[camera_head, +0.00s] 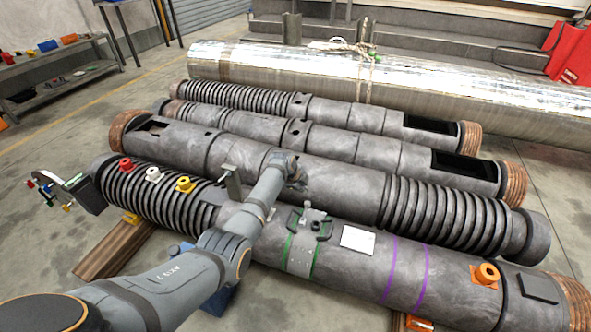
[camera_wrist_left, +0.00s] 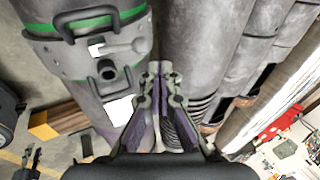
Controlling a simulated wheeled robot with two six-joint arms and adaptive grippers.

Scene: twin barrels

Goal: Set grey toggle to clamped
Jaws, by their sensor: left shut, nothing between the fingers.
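The grey toggle (camera_head: 309,213) sits on a green-edged clamp band (camera_head: 299,255) around the nearest dark barrel (camera_head: 345,268). In the left wrist view the toggle (camera_wrist_left: 108,48) is at upper left, its lever lying across the band beside a dark handle. My left gripper (camera_wrist_left: 158,75) is shut and empty, to the right of the toggle and apart from it, over the gap between two barrels. In the head view my left forearm and wrist hide most of the gripper. A dark pronged shape at the wrist view's lower left looks like my right gripper (camera_wrist_left: 30,157); its jaws are unclear.
Red (camera_head: 126,164), white (camera_head: 153,174) and yellow (camera_head: 185,184) fittings stand on the nearest barrel's ribbed left part. An orange fitting (camera_head: 487,273) is at its right. More barrels lie close behind. A wooden support (camera_head: 115,250) is below left. Open floor lies at left.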

